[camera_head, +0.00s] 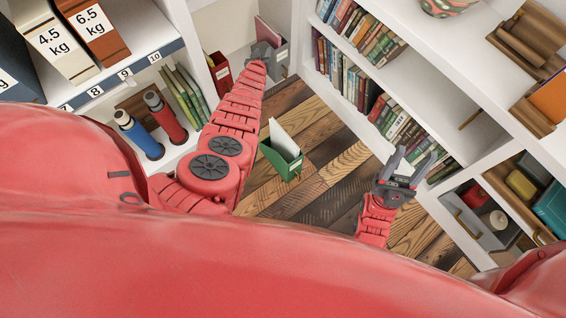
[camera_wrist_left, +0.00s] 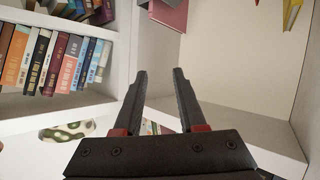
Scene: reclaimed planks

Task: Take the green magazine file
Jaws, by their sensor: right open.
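The green magazine file (camera_head: 282,160) stands on the wooden plank floor in the middle of the head view, with white papers sticking out of its top. My left arm passes just left of it in the picture. My left gripper (camera_head: 260,50) is beyond the file, by the grey magazine file in the corner. In the left wrist view its fingers (camera_wrist_left: 160,75) are apart with nothing between them. My right gripper (camera_head: 410,155) is open and empty, to the right of the green file and apart from it, near the bookshelf.
A red file (camera_head: 219,73) and a grey file (camera_head: 279,54) stand at the back corner. Shelves hold blue and red bottles (camera_head: 165,117) at left and books (camera_head: 375,35) at right. Plank floor (camera_head: 335,165) is clear between the green file and the right bookshelf.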

